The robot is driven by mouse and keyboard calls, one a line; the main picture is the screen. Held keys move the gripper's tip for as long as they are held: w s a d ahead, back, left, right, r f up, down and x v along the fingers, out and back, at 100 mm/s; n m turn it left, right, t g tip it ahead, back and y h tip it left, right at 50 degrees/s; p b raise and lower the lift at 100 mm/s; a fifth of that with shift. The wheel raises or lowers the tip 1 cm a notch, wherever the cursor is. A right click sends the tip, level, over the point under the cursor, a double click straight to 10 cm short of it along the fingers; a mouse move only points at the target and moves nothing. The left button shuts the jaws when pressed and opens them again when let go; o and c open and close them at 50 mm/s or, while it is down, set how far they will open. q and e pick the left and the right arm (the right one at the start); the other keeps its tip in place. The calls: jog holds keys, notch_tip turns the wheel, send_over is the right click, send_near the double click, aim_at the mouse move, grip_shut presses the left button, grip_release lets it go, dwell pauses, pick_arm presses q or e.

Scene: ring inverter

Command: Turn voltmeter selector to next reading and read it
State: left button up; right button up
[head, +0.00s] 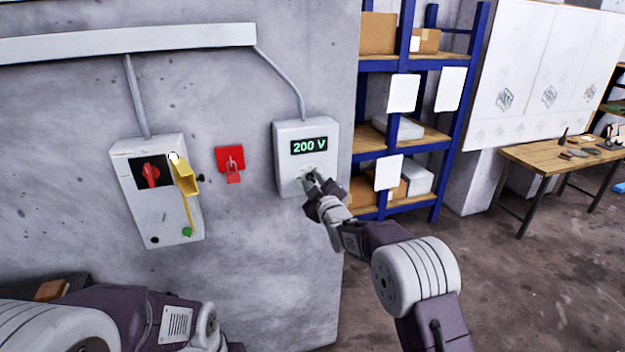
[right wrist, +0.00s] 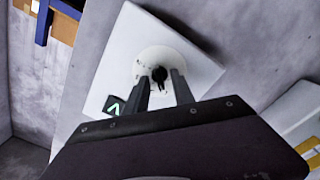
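My right gripper (head: 311,181) is at the lower part of the voltmeter and largely hides the knob in the head view. In the right wrist view its two fingers (right wrist: 161,80) stand apart, one on each side of the knob, with small gaps visible. My left arm shows at the lower left, but its gripper is out of view.
A grey switch box (head: 160,215) with a red rotary switch (head: 151,174) and yellow lever (head: 184,177) is left of the voltmeter. A red wall fitting (head: 231,160) hangs between them. Blue shelving (head: 452,110) and a wooden workbench (head: 540,158) stand to the right.

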grip_shut()
jog(key=m+b, duration=0.2)
jog(key=m, duration=0.1)
jog(key=shift+f+b, duration=0.1)
jog(key=shift+b, duration=0.2)
jog(key=m+b, duration=0.1)
jog(key=m, duration=0.2)
jog(key=shift+d, duration=0.1)
jog(key=shift+r+m+b, duration=0.2)
jog(key=shift+m+b, duration=0.3)
jog(key=shift+m, duration=0.8)
